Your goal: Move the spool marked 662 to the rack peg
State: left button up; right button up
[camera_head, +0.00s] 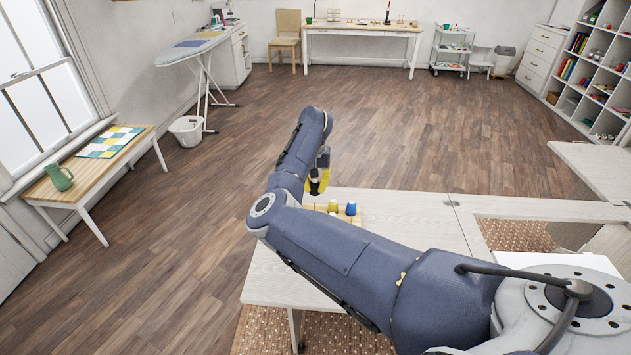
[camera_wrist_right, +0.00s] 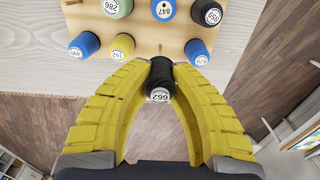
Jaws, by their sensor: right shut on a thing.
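The black spool marked 662 (camera_wrist_right: 159,83) has a white label and sits between the yellow fingertips of my right gripper (camera_wrist_right: 162,72) in the wrist view. The gripper is shut on it. In the head view my right gripper (camera_head: 319,178) hangs at the far edge of the white table, with the dark spool (camera_head: 314,188) at its tips. The wooden rack (camera_wrist_right: 150,42) is just ahead of the spool in the wrist view. In the head view the rack (camera_head: 344,216) is partly hidden by my right arm. My left gripper is not in view.
The rack bears several spools, among them a green one marked 286 (camera_wrist_right: 117,8), a blue one marked 847 (camera_wrist_right: 163,9), a yellow one marked 162 (camera_wrist_right: 122,46) and a black one (camera_wrist_right: 207,11). The white table (camera_head: 420,215) is bare right of the rack.

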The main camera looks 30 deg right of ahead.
jog(key=shift+f, duration=1)
jog(key=shift+f, duration=2.3)
jog(key=o, duration=0.9)
notch_tip(320, 180, up, 12)
dwell(0.4)
